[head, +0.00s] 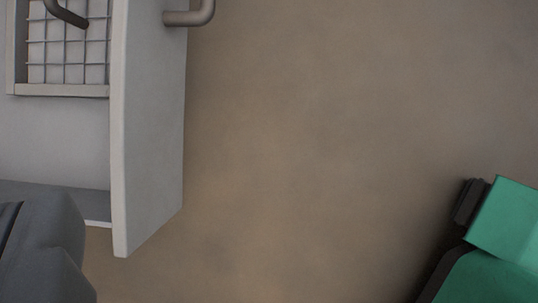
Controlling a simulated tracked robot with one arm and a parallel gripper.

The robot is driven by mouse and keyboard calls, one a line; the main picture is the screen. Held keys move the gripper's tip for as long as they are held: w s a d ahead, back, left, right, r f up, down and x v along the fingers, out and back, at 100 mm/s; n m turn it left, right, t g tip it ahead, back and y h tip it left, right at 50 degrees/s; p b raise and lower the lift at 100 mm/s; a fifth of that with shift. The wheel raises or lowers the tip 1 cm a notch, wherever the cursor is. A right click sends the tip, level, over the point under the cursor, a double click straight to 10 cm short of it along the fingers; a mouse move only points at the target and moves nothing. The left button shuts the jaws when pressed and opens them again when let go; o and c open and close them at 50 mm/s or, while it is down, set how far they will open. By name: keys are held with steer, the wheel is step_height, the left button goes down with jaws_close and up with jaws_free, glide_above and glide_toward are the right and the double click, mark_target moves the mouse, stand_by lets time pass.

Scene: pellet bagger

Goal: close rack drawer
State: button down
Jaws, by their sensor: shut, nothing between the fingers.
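The rack drawer (147,130) stands open in the upper left of the head view, seen from above. Its pale grey front panel points right, with a bent metal handle (196,16) at the top edge of the picture. Inside the drawer is a wire grid (67,56) over a light surface, with a dark bent bar (65,13) across its top. Part of the drawer runs out of the picture on the left. No gripper fingers show in this view, so where they are relative to the handle is hidden.
A dark grey shape (40,250) fills the lower left corner and covers part of the drawer's near side; I cannot tell what it is.

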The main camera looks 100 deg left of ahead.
steer(key=s+d+f, duration=0.1)
steer(key=s+f, duration=0.4)
steer(key=b, duration=0.3)
glide_toward(142, 105)
step_height(142, 105, down, 3)
steer(key=s+d, duration=0.1)
steer(key=d, duration=0.1)
steer(key=shift+m+g, duration=0.3)
steer(key=shift+m, duration=0.1)
steer(key=shift+w+a+b, duration=0.25)
steer(key=shift+w, duration=0.35)
steer(key=shift+w+a+b, duration=0.2)
steer(key=shift+w+a, duration=0.05)
steer(key=shift+w, duration=0.4)
steer(key=shift+w+a+b, duration=0.25)
steer(key=shift+w, duration=0.35)
